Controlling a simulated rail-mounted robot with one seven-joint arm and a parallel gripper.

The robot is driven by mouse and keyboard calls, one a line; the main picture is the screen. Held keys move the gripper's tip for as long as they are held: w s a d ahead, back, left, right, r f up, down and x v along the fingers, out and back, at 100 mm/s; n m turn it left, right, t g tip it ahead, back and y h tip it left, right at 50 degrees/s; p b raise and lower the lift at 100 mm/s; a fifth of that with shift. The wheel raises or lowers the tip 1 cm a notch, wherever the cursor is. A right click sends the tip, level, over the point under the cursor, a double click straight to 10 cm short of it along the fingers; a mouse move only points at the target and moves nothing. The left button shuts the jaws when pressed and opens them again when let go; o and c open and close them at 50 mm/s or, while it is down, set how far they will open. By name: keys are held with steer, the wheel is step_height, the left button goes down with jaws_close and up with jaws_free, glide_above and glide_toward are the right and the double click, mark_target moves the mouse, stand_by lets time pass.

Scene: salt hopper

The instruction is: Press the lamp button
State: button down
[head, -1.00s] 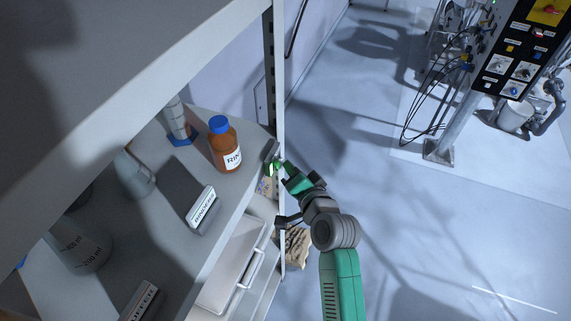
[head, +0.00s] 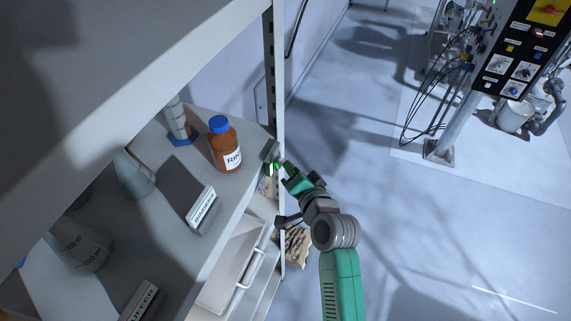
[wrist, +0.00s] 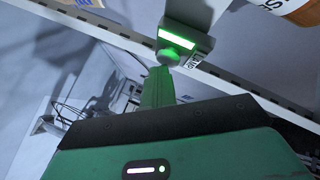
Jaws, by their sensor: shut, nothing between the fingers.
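The lamp unit (head: 270,154) is a small grey box at the shelf's front right corner, by the upright. In the wrist view a lit green bar (wrist: 178,38) shows on its face, with a round green button (wrist: 170,54) just below the bar. My gripper (wrist: 162,72) is shut and empty. Its green fingertips lie right below the button; I cannot tell if they touch it. In the head view my gripper (head: 286,167) is just right of the lamp unit, outside the shelf edge.
A brown bottle with a blue cap (head: 225,145) stands on the shelf left of the lamp unit. Labelled holders (head: 203,210) and glassware (head: 80,250) stand nearer. The metal upright (head: 275,70) is close to my gripper. Open floor (head: 430,230) lies to the right.

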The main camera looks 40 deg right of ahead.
steer(key=shift+w, duration=0.1)
steer(key=shift+w+a, duration=0.25)
steer(key=shift+w, duration=0.05)
stand_by(0.4)
steer(key=shift+s+d, duration=0.15)
steer(key=shift+s, duration=0.1)
steer(key=s+d, duration=0.2)
steer(key=s, duration=0.1)
steer(key=s+d, duration=0.1)
steer(key=s, duration=0.1)
steer(key=shift+s+b, duration=0.1)
steer(key=shift+b, duration=0.25)
stand_by(0.4)
